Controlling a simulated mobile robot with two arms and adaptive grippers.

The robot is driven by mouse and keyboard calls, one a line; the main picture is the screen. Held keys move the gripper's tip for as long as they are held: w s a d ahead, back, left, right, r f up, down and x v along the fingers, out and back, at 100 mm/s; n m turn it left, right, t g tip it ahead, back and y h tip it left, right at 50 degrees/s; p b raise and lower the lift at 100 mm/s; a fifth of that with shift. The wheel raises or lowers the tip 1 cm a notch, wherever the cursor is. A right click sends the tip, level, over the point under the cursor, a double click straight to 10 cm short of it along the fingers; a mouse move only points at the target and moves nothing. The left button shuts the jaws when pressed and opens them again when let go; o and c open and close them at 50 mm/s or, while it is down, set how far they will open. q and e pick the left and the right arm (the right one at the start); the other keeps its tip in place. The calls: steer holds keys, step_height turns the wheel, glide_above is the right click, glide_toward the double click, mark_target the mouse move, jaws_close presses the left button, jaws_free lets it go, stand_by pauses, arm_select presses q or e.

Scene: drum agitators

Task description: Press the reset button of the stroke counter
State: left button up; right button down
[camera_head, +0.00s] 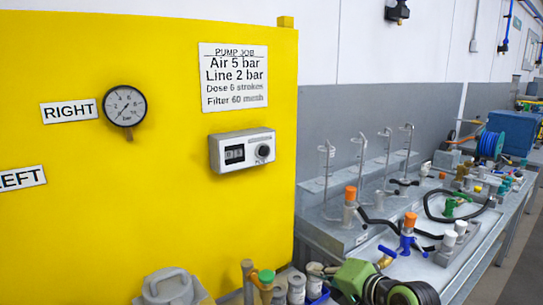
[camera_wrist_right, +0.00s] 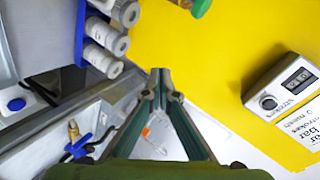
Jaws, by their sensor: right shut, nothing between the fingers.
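The stroke counter (camera_head: 217,157) is a pale grey box on the yellow panel, below the pump job sign. Its face has a dark digit window (camera_head: 235,154) and, right of it, a round dark button (camera_head: 263,151). The counter (camera_wrist_right: 256,88) also shows at the right of the wrist view, turned, with its button (camera_wrist_right: 268,102) uncovered. My right gripper (camera_head: 342,275) is low in the head view, below and right of the counter and apart from it. In the wrist view its green fingers (camera_wrist_right: 160,80) meet at the tips, with nothing between them. My left gripper is not in view.
A pressure gauge (camera_head: 125,106) and a RIGHT label (camera_head: 69,112) are on the yellow panel (camera_head: 60,60). Several bottles (camera_head: 297,287) stand beside my right gripper. The bench at right holds valves, hoses and a blue reel (camera_head: 491,145). Space before the counter is clear.

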mark_target(265, 152)
steer(key=w+a+r+m+t+y, duration=0.1)
steer(key=w+r+y, duration=0.1)
steer(key=r, duration=1)
steer(key=w+a+r+m+t+y, duration=0.1)
steer(key=w+r+m+y, duration=0.1)
steer(key=r, duration=1)
steer(key=shift+w+a+r+t, duration=0.3)
steer(key=shift+w+r+t, duration=0.1)
steer(key=shift+w, duration=0.3)
steer(key=p+x, duration=0.4)
steer(key=x, duration=0.8)
steer(key=shift+w+a+r, duration=0.1)
steer(key=shift+w+a, duration=0.05)
steer(key=shift+a, duration=0.15)
steer(key=shift+w+a+p, duration=0.4)
steer(key=shift+w+a, duration=0.05)
steer(key=shift+w, duration=0.1)
